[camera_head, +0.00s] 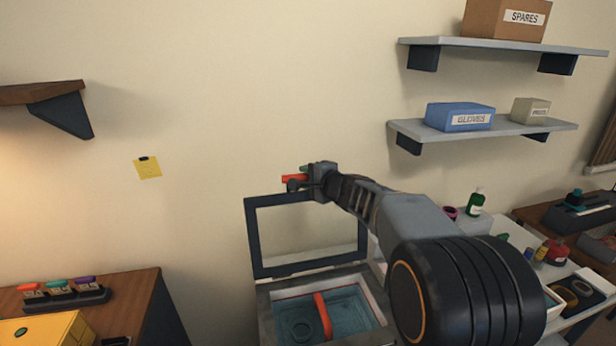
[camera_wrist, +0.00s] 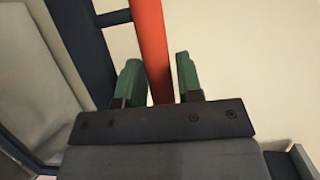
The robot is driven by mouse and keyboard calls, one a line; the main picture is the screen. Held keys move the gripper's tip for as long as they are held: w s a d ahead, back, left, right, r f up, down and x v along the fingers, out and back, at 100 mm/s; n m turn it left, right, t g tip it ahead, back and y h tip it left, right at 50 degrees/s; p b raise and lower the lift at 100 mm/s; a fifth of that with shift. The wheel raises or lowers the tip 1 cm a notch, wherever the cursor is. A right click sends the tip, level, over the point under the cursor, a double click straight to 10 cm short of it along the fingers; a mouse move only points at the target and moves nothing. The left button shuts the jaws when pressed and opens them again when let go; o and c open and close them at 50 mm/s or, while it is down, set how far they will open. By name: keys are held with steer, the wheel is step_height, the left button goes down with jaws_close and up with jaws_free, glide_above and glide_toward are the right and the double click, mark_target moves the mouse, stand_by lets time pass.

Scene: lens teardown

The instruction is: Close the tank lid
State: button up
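The tank (camera_head: 262,303) stands at the bottom centre of the head view. Its framed, clear-paned lid (camera_head: 252,238) is raised upright at the back, so the tank is uncovered. A red handle bar (camera_head: 293,179) shows at the lid's top edge, by my gripper (camera_head: 297,184). In the wrist view the red bar (camera_wrist: 151,45) runs between the two green fingers of my gripper (camera_wrist: 159,75). Narrow gaps seem to show on both sides of the bar, so the fingers look open around it. The lid's dark frame (camera_wrist: 78,40) is at left in that view.
Inside the tank are teal liquid, a red strip (camera_head: 323,315) and a round part (camera_head: 301,330). A wooden table (camera_head: 125,300) stands left. Wall shelves (camera_head: 480,130) and a cluttered white stand (camera_head: 480,226) are at right. Plain wall is behind the lid.

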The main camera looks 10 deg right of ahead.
steer(key=shift+c, duration=0.2)
jaws_close()
